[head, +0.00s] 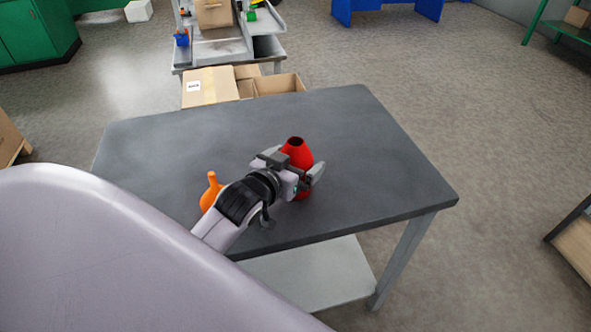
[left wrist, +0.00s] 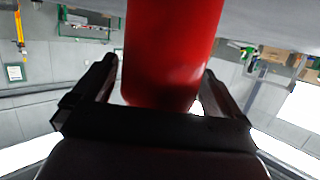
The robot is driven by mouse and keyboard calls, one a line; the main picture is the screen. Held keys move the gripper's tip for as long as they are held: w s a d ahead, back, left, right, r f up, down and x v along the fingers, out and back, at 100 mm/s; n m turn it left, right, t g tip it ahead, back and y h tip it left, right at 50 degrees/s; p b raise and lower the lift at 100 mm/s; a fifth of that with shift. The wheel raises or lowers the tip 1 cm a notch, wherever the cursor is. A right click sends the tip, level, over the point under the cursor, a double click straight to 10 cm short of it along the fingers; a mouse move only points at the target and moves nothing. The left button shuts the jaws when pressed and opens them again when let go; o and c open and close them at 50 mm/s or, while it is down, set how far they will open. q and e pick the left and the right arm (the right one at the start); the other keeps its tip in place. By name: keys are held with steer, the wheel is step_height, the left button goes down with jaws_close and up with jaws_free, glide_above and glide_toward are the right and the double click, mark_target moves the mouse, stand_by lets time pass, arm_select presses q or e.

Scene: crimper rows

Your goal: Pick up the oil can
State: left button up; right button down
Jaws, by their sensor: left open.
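A red vessel (head: 298,152) with a tapered top and a dark round opening stands upright on the grey table (head: 340,120). An orange vessel (head: 211,190) with a thin neck stands to its left, partly hidden by my left arm. I cannot tell for certain which one is the oil can. My left gripper (head: 296,168) is open, with its fingers on either side of the red vessel. In the left wrist view the red body (left wrist: 172,45) fills the space between the two fingers (left wrist: 160,75). My right gripper is not in view.
Cardboard boxes (head: 210,86) stand just beyond the table's back edge, before a grey workbench (head: 268,47). The right and back parts of the tabletop are clear. A lower shelf (head: 310,275) shows under the table's front edge.

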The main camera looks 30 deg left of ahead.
arm_select(q)
steer(key=c, duration=1.1)
steer(key=shift+r, duration=0.2)
